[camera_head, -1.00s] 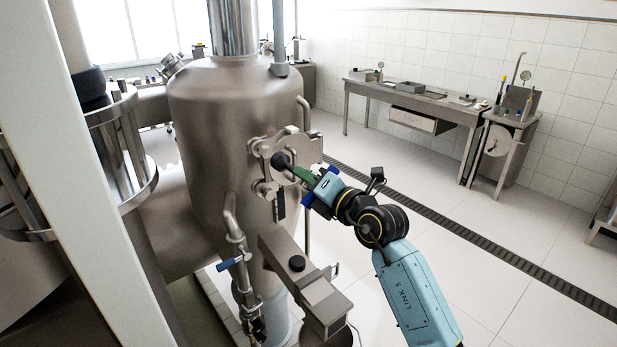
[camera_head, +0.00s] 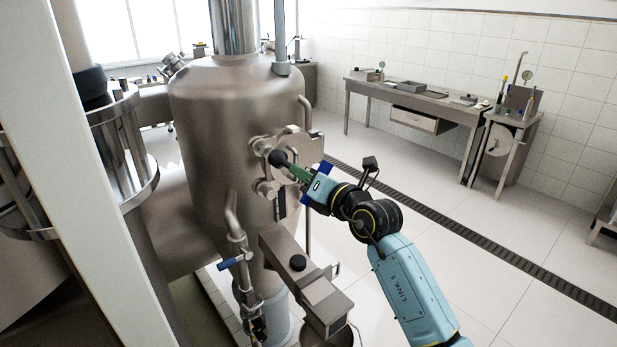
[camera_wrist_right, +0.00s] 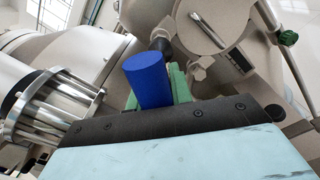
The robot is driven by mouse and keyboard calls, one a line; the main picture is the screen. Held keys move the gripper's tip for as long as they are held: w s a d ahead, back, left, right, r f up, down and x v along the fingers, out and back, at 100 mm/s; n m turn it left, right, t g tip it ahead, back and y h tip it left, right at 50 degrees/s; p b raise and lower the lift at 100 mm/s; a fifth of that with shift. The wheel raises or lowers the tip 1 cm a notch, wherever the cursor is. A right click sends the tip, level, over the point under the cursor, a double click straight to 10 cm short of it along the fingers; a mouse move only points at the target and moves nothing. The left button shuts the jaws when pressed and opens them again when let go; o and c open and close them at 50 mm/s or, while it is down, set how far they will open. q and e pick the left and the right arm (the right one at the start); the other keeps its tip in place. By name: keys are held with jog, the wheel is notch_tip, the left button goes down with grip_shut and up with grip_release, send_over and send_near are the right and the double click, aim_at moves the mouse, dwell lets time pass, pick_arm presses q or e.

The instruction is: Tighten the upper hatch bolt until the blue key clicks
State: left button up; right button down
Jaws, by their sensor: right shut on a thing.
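My right gripper (camera_head: 297,173) is shut on the blue key, with its green fingers pointing at the hatch. Blue ends of the key (camera_head: 325,168) show on both sides of the gripper in the head view. In the right wrist view a blue cylinder of the key (camera_wrist_right: 148,80) stands between the green fingers. The key's dark round head (camera_head: 278,157) is at the upper bolt on the steel hatch (camera_head: 304,148), and hides that bolt. A lower bolt fitting (camera_head: 267,189) shows below it. I cannot see whether the key has clicked. My left gripper is out of view.
The hatch sits on a large steel vessel (camera_head: 230,130). A workbench (camera_head: 420,100) stands by the far wall.

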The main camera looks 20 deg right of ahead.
jog(key=shift+x, duration=0.95)
jog(key=shift+w+a, duration=0.1)
jog(key=shift+w, duration=0.35)
jog(key=shift+r, duration=0.1)
jog(key=shift+p, duration=0.4)
jog(key=shift+w, duration=0.1)
dwell(0.3)
jog(key=shift+a+p, duration=0.1)
jog(key=shift+p, duration=0.25)
jog(key=shift+w, duration=0.2)
